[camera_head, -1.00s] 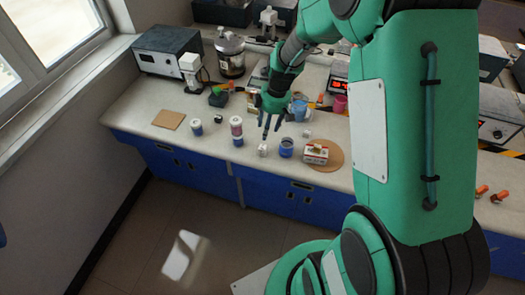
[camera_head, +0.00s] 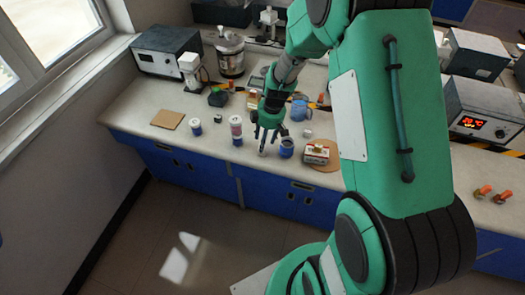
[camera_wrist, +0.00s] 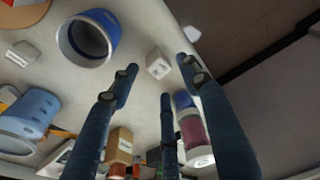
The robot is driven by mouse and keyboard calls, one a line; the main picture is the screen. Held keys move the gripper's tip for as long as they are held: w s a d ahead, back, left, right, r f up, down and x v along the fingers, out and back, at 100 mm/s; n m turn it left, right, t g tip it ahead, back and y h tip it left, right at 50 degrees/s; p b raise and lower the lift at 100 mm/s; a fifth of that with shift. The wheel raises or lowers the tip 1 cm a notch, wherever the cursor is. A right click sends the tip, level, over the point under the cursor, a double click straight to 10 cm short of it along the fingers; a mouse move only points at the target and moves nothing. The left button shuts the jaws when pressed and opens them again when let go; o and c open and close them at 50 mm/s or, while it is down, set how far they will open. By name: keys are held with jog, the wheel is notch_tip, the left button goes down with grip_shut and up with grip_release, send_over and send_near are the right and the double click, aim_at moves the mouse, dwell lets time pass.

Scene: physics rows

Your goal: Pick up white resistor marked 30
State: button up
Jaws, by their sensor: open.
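A small white block (camera_wrist: 158,64), which looks like the resistor, lies on the pale bench top near its front edge. No marking is legible on it. In the head view the block (camera_head: 262,153) is mostly hidden behind my fingers. My gripper (camera_head: 268,137) points down over the block, with its dark fingers spread and empty. In the wrist view the block sits ahead of the fingertips, between the two outer fingers and apart from them. A second small white block (camera_head: 307,133) lies further back to the right, and it also shows in the wrist view (camera_wrist: 21,54).
A blue open cup (camera_head: 286,148) stands close to the right of the block. A red-and-white box (camera_head: 316,152) sits on a round board further right. Blue-and-white jars (camera_head: 237,139) stand to the left. A blue mug (camera_head: 299,111) is behind.

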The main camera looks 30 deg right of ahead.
jog(key=shift+w+a+f+b, duration=0.15)
jog(key=shift+f+b, duration=0.25)
jog(key=shift+f, duration=0.9)
jog(key=shift+w+a+f+b, duration=0.15)
jog(key=shift+f+b, duration=0.25)
jog(key=shift+f, duration=0.9)
jog(key=shift+c, duration=0.2)
jog(key=c, duration=1)
